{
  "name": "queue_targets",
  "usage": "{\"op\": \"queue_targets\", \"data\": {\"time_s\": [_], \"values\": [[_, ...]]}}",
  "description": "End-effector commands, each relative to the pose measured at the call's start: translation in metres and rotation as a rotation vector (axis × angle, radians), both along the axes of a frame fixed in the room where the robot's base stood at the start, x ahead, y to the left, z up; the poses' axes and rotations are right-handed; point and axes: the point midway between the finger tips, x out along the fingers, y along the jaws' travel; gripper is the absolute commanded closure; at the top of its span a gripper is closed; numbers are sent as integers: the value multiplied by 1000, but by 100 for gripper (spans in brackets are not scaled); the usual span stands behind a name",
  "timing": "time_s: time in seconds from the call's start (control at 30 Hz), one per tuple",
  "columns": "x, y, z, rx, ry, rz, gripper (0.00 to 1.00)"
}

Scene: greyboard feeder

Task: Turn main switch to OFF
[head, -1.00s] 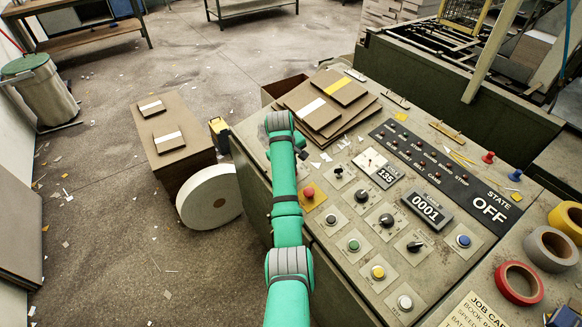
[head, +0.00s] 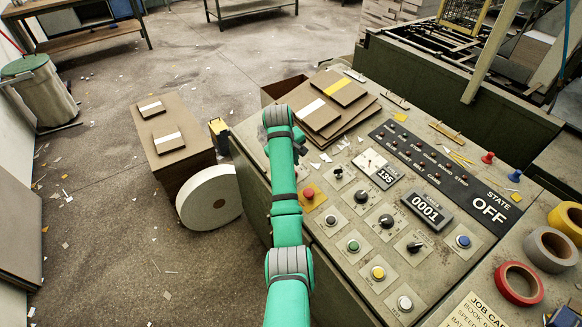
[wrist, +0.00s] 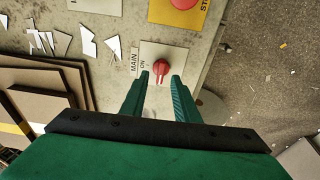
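The main switch (wrist: 161,68) is a red rotary knob on a pale plate in the wrist view, beside labels reading MAIN and ON. Its ridge runs up and down in that picture; I cannot tell which end is the pointer. My gripper (wrist: 161,77) is open, with one green finger on each side of the knob's lower part. Contact between fingers and knob is not clear. The state display (head: 489,209) on the console reads OFF.
A red stop button (wrist: 183,3) on a yellow plate is close above the switch in the wrist view. Stacked greyboards (head: 326,103) and paper scraps lie on the console. Several knobs and buttons, and a counter (head: 426,213) reading 0001, are right of my arm.

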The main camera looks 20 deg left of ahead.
Motion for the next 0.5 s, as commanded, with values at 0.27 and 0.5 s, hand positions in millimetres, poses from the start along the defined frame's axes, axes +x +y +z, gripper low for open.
{"op": "queue_targets", "data": {"time_s": [0.27, 0.5], "values": [[-14, 1, 51, 1, -3, 0, 72], [-21, 2, 75, 1, -3, -1, 72]]}}
